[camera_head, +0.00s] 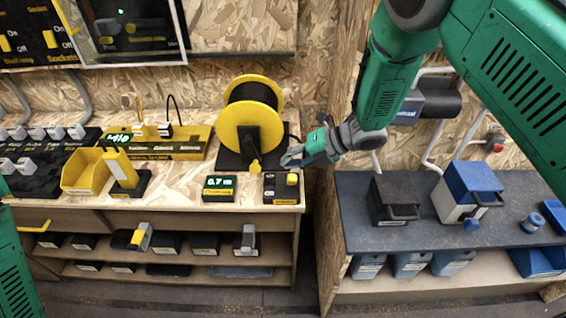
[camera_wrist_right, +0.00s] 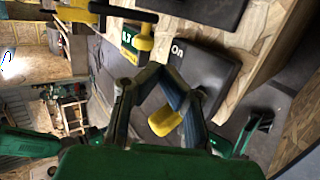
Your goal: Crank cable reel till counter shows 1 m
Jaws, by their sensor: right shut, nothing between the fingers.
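The cable reel (camera_head: 240,115) has yellow flanges and dark cable and stands on a dark base on the wooden bench. Its yellow crank handle (camera_head: 255,167) points down at the front of the reel; yellow crank parts also show in the right wrist view (camera_wrist_right: 144,36). The counter (camera_head: 219,187) reads 0.7 m. My right gripper (camera_head: 286,159) is just right of the crank handle, apart from it. Its fingers are shut with nothing between them; in the right wrist view the fingertips (camera_wrist_right: 153,70) meet. My left gripper is out of view.
A black switch box (camera_head: 282,188) with a yellow knob sits right of the counter, below my right gripper. A yellow bin (camera_head: 84,172) and a yellow-black stand (camera_head: 124,175) are to the left. A grey bench (camera_head: 355,215) with blue items stands right, across a gap.

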